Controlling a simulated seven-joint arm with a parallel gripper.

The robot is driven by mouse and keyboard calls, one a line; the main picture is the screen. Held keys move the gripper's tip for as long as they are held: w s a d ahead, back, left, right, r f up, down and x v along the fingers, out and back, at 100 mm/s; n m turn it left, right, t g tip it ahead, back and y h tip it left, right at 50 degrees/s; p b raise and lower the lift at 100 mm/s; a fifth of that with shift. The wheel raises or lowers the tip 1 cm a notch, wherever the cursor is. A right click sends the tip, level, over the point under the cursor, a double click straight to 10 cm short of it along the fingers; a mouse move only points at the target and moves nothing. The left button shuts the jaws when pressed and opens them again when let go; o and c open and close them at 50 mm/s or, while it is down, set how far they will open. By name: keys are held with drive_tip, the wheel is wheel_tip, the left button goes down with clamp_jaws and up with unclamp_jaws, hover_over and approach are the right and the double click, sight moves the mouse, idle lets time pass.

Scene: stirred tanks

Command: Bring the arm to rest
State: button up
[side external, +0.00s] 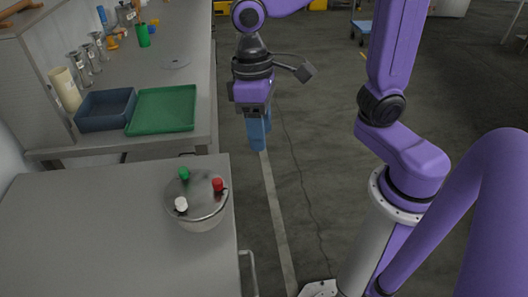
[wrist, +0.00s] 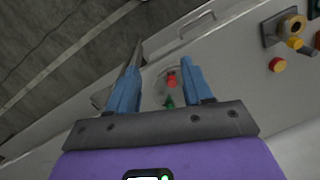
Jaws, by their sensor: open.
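My gripper (side external: 258,140) hangs in the air with its blue fingers pointing down, to the right of the metal tables and above the grey floor. In the wrist view my gripper (wrist: 162,68) shows its two blue fingers apart, with nothing held between them. A round steel tank (side external: 200,205) with a lid stands on the near grey table, left of and apart from my gripper. The lid bears a green knob (side external: 184,174), a red knob (side external: 218,184) and a white knob (side external: 181,204). In the wrist view, a red knob (wrist: 172,80) and a green knob (wrist: 168,101) show between the fingers.
The near table (side external: 95,240) is otherwise mostly bare. A green tray (side external: 163,108) and a dark blue bin (side external: 105,109) sit on the far bench, with a green cup (side external: 143,36) behind. A control panel (wrist: 270,40) shows in the wrist view. Open floor surrounds my gripper.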

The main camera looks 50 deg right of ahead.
drive_tip(key=s+d+f+n+t, duration=0.1)
drive_tip(key=s+d+f+n, duration=0.3)
drive_tip(key=s+d+n, duration=0.3)
drive_tip(key=s+d, duration=0.3)
drive_tip(key=s, duration=0.1)
drive_tip(key=shift+n+t, duration=0.3)
drive_tip(key=shift+s, duration=0.1)
idle(1.2)
